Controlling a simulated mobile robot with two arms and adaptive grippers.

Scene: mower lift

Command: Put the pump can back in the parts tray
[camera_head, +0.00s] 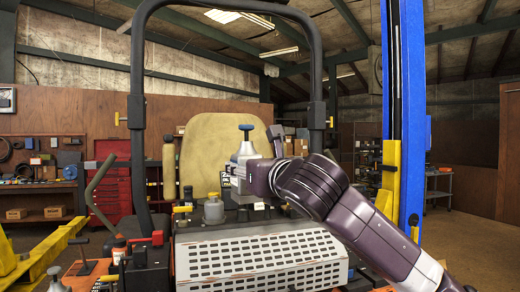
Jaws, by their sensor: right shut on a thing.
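The fingers are small here, and the can's lower part is partly covered. I cannot pick out the parts tray for certain. My left gripper is not in view.
A yellow-capped canister (213,209) stands left of the can, behind the white slotted panel (262,256). The mower's black roll bar (138,120) rises on both sides. A blue lift post (413,110) stands right. A red tool cabinet (112,165) is behind left.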

